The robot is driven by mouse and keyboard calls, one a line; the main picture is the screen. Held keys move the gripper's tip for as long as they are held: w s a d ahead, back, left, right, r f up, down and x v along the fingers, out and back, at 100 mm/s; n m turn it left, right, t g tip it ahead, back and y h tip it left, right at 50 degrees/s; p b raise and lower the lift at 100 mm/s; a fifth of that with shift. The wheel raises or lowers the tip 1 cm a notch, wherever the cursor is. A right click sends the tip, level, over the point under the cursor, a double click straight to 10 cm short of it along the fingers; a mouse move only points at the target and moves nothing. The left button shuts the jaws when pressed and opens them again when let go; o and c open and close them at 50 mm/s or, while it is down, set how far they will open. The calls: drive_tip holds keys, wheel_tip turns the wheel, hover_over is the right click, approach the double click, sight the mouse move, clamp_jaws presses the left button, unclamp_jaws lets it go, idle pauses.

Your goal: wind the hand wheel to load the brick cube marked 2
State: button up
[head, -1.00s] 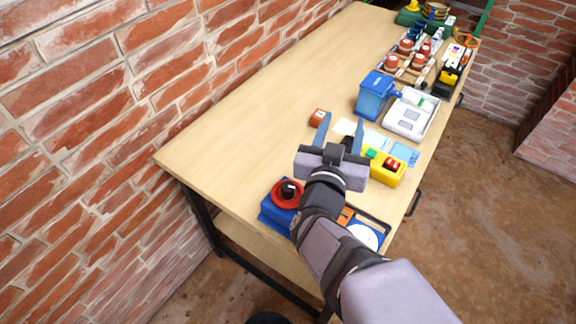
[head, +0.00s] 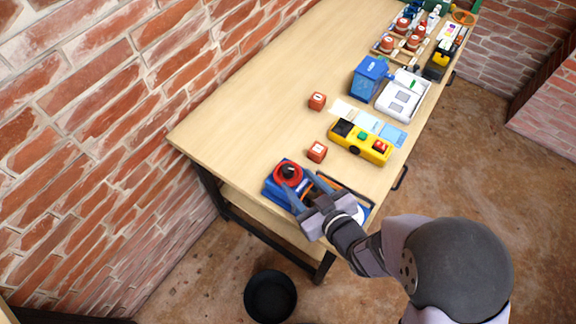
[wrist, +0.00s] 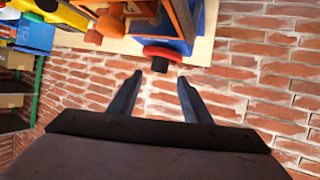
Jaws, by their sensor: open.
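The red hand wheel (head: 289,174) with a black knob sits on a blue machine (head: 274,198) at the table's near end. In the wrist view the wheel (wrist: 163,51) and its black knob (wrist: 160,65) lie just beyond my fingertips. My gripper (head: 301,180) is open beside the wheel; its fingers (wrist: 160,77) point at the knob with nothing visibly held. One brick cube (head: 317,152) stands on the table behind the machine. Another brick cube (head: 317,101) stands farther back. Their marks are too small to read. My gripper hides part of the machine.
A yellow box with buttons (head: 360,143) stands right of the cubes, near coloured cards (head: 370,122). A blue bin (head: 367,78) and white tray (head: 402,96) stand beyond. A black bucket (head: 270,296) is on the floor. The table's left side is clear beside the brick wall.

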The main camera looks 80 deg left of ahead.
sight(289, 171)
drive_tip(key=shift+a+r+m, duration=0.1)
drive_tip(key=shift+m, duration=0.4)
drive_tip(key=shift+p+x, duration=1.15)
drive_tip(key=shift+x, duration=2.5)
drive_tip(key=c, duration=1)
drive_tip(key=shift+c, duration=0.2)
drive_tip(key=shift+m+t+b, duration=0.3)
drive_tip(key=shift+b, duration=0.05)
